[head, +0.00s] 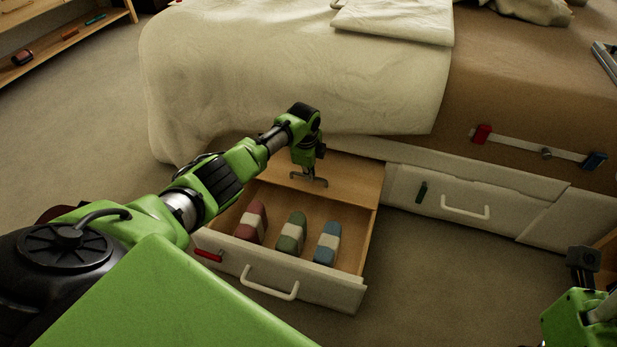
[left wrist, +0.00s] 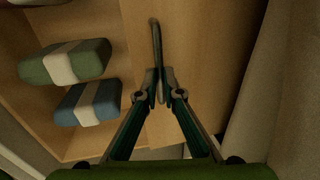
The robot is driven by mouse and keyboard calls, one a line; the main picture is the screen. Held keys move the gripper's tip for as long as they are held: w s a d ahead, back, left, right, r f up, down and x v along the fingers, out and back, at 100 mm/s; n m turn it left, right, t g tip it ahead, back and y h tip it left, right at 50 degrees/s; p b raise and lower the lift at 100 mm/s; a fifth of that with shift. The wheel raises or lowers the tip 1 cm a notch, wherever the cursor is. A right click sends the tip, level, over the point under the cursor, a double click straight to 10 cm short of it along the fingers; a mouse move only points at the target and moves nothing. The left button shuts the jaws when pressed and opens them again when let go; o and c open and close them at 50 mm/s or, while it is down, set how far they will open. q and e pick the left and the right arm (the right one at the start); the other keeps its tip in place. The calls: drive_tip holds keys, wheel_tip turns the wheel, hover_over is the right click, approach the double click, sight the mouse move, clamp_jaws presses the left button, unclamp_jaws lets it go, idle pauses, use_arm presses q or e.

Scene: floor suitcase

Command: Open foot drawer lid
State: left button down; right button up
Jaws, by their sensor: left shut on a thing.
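The foot drawer (head: 335,287) is pulled out from under the bed, with a white handle (head: 270,284) on its front. A wooden lid panel (head: 350,180) covers the rear part of the drawer; it also shows in the left wrist view (left wrist: 205,60). My left gripper (head: 308,175) is over this panel, shut on a thin dark handle (left wrist: 156,45) on it. Red (head: 251,222), green (head: 291,233) and blue (head: 327,243) bundles with pale bands lie in the open front part. My right gripper (head: 583,262) is partly in view at the right edge, its jaws unclear.
The bed with a pale cover (head: 290,70) stands behind the drawer. A second, closed drawer (head: 440,195) is to the right. A strip with red and blue end blocks (head: 545,152) is on the bed side. Carpet (head: 430,280) is clear at the front right.

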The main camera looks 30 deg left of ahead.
use_arm(q)
drive_tip(key=shift+w, duration=0.2)
drive_tip(key=c, duration=2.2)
unclamp_jaws()
drive_tip(key=shift+o, duration=0.2)
wheel_tip(320, 180, up, 12)
drive_tip(key=s, duration=0.2)
drive_tip(key=shift+s+d+f, duration=0.15)
drive_tip(key=shift+d, duration=0.1)
